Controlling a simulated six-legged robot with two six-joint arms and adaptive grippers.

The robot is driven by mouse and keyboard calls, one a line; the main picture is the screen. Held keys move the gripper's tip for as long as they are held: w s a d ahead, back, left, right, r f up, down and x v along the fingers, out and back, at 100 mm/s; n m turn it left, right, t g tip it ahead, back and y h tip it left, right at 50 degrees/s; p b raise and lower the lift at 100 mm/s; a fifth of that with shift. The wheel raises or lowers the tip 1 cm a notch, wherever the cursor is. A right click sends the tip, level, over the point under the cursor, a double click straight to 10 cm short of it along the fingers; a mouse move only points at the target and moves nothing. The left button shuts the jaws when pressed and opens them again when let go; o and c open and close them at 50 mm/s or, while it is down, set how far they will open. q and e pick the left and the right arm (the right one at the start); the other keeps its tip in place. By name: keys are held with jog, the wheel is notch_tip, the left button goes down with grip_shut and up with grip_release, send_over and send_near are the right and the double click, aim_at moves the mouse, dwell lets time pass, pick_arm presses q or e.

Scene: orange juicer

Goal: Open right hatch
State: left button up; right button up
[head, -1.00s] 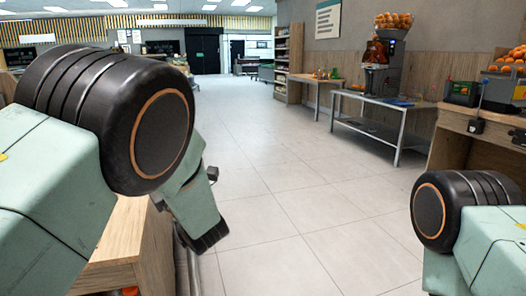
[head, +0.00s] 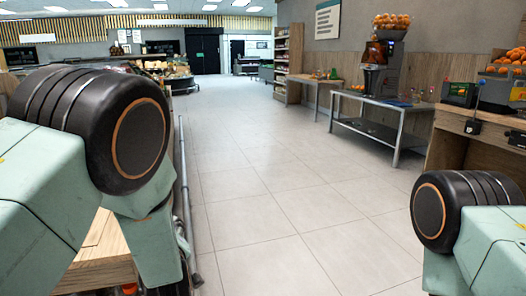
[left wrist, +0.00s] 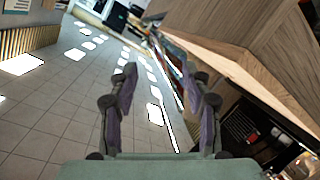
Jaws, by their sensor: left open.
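No hatch can be made out for certain in either view. In the left wrist view my left gripper (left wrist: 163,88) is open, with its two purple-grey fingers apart and nothing between them. A wooden cabinet (left wrist: 225,32) is close beside it on the right, with a dark opening below the wood that holds black and red items. In the head view the left arm reaches down at lower left beside a wooden counter (head: 108,254), and its fingers cannot be made out. My right gripper is out of view. An orange juicer (head: 376,75) stands far off at right, oranges on top.
The juicer stands on a metal table (head: 382,123) against the right wall. A metal rail (head: 184,185) runs along the left counter. The tiled floor (head: 275,200) between is clear.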

pick_arm(q)
jog(key=s+f+m+g+h, duration=0.1)
jog(key=s+f+m+g, duration=0.2)
jog(key=s+f, duration=0.3)
jog(key=s+f+m+g+h+p, duration=0.1)
jog(key=s+f, duration=0.5)
jog(key=s, duration=0.6)
jog(key=s+f+m+g+h+p, duration=0.1)
jog(key=s+f+m+g+h, duration=0.1)
jog(key=s+f+m+g, duration=0.4)
jog(key=s+f, duration=0.1)
jog(key=s, duration=0.2)
jog(key=shift+s, duration=0.35)
jog(key=s+g, duration=0.1)
jog(key=s, duration=0.4)
jog(key=s+g+h+p, duration=0.1)
jog(key=s, duration=0.5)
jog(key=s+f+g, duration=0.1)
jog(key=s+g, duration=0.1)
jog(key=s, duration=0.3)
jog(key=shift+s+d+f+m+h+p, duration=0.1)
jog(key=shift+s+m+h+p, duration=0.2)
jog(key=shift+p, duration=0.1)
jog(key=shift+w, duration=0.15)
